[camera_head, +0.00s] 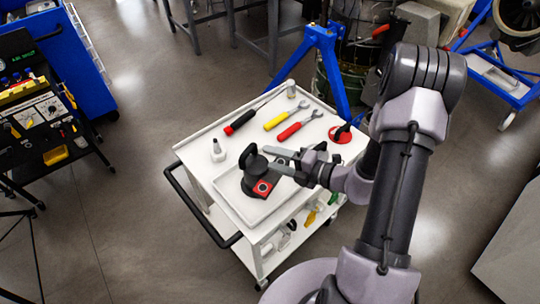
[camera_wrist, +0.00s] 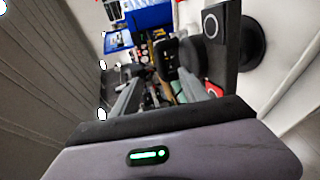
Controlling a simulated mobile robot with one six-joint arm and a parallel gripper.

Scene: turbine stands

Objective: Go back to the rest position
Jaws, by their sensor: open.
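My gripper (camera_head: 274,160) is open over the top of a white tool cart, its fingers pointing left. In the wrist view the two fingers (camera_wrist: 158,92) are spread apart. In the wrist view a black device (camera_wrist: 219,40) shows at the upper right, close to the right finger. I cannot tell whether the fingers touch it.
A blue stand (camera_head: 324,60) rises behind. Open floor (camera_head: 130,200) lies left of the cart.

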